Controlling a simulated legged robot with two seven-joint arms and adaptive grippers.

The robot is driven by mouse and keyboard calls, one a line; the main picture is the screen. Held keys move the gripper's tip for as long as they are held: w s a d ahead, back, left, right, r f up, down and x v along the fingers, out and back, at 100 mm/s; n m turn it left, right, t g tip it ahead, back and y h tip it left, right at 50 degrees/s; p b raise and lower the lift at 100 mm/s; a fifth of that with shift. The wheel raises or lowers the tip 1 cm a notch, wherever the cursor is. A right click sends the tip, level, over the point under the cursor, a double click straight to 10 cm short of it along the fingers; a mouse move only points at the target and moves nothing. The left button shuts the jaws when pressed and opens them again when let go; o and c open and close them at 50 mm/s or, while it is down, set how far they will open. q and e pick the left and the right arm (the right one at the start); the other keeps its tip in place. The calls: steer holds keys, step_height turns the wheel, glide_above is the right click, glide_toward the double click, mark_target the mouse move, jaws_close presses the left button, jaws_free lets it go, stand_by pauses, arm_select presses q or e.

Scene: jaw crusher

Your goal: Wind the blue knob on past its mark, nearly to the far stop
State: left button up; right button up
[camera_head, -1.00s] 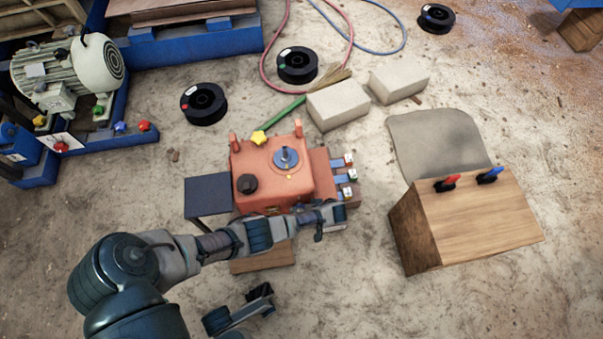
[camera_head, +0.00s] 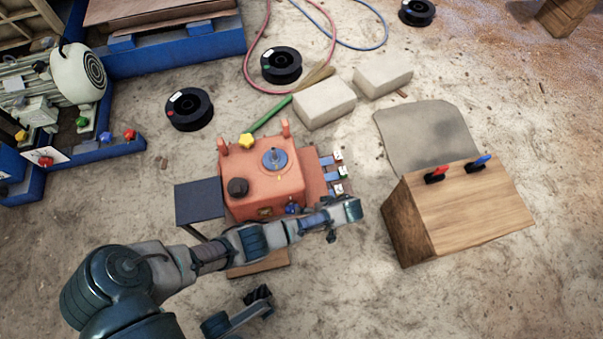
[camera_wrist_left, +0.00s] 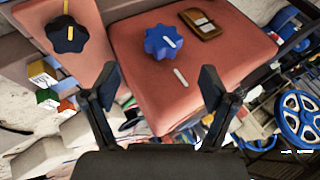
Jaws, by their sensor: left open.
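The blue knob (camera_wrist_left: 158,44) is lobed, with a white stripe on its face, and sits on a red housing face. A white mark (camera_wrist_left: 181,77) lies on the face below and right of it, apart from the knob. The knob also shows as a small blue shape (camera_head: 292,208) at the front of the red housing (camera_head: 265,187) in the head view, just behind my arm. My left gripper (camera_wrist_left: 160,88) is open, its two fingers spread below the knob in the wrist view with nothing between them.
A black knob with a yellow stripe (camera_wrist_left: 67,35) and a brown-gold plate (camera_wrist_left: 199,24) flank the blue knob. A yellow star knob (camera_head: 246,141) and black knob (camera_head: 237,187) are on the housing. A wooden box (camera_head: 460,210) stands right.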

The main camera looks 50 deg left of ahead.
arm_select(q)
steer(key=shift+v, duration=0.85)
steer(key=shift+d, duration=0.1)
